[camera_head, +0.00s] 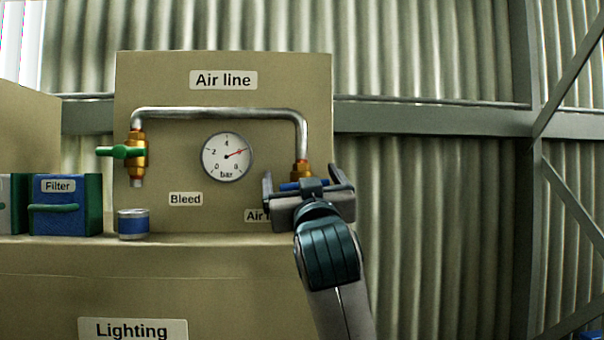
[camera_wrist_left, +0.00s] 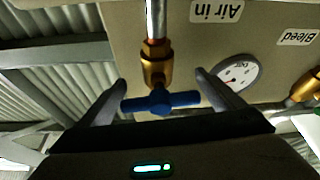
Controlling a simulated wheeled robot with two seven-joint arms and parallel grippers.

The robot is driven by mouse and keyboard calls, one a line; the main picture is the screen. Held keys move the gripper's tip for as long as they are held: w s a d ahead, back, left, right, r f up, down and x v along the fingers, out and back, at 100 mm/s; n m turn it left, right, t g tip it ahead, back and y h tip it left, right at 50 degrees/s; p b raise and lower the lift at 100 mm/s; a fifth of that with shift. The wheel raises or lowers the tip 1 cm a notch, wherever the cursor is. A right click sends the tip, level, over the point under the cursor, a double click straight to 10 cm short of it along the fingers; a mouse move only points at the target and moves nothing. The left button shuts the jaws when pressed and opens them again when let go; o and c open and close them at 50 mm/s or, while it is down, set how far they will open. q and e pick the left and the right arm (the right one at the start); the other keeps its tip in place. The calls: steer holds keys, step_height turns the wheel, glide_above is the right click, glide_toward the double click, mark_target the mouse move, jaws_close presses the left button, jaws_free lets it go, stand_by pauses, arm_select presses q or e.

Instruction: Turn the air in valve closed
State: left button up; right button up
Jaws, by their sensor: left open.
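The air in valve (camera_head: 301,169) is brass, at the lower right end of the metal pipe on the air line panel. In the left wrist view, which is upside down, the brass body (camera_wrist_left: 156,66) and blue handle (camera_wrist_left: 160,101) show clearly. The handle lies crosswise to the pipe. My left gripper (camera_head: 310,187) is in front of the valve and hides much of it and part of its label (camera_head: 254,215). In the wrist view the gripper (camera_wrist_left: 160,80) is open, with a finger on each side of the handle and gaps visible. My right gripper is not in view.
The bleed valve (camera_head: 138,152) with a green handle is on the left. The pressure gauge (camera_head: 227,157) needle points right and slightly up. A blue can (camera_head: 133,224) and a filter box (camera_head: 65,205) stand on the ledge. Right of the panel is corrugated wall.

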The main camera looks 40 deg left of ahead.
arm_select(q)
steer(key=c, duration=1.1)
steer(key=shift+o, duration=0.2)
steer(key=shift+w+m+t+h, duration=0.1)
steer(key=shift+m+t+h, duration=0.3)
steer(key=shift+m+t, duration=0.55)
steer(key=shift+m+g, duration=0.25)
steer(key=shift+g, duration=0.2)
steer(key=o, duration=1.1)
steer(key=shift+d, duration=0.1)
steer(key=shift+c, duration=0.2)
steer(key=shift+b, duration=0.3)
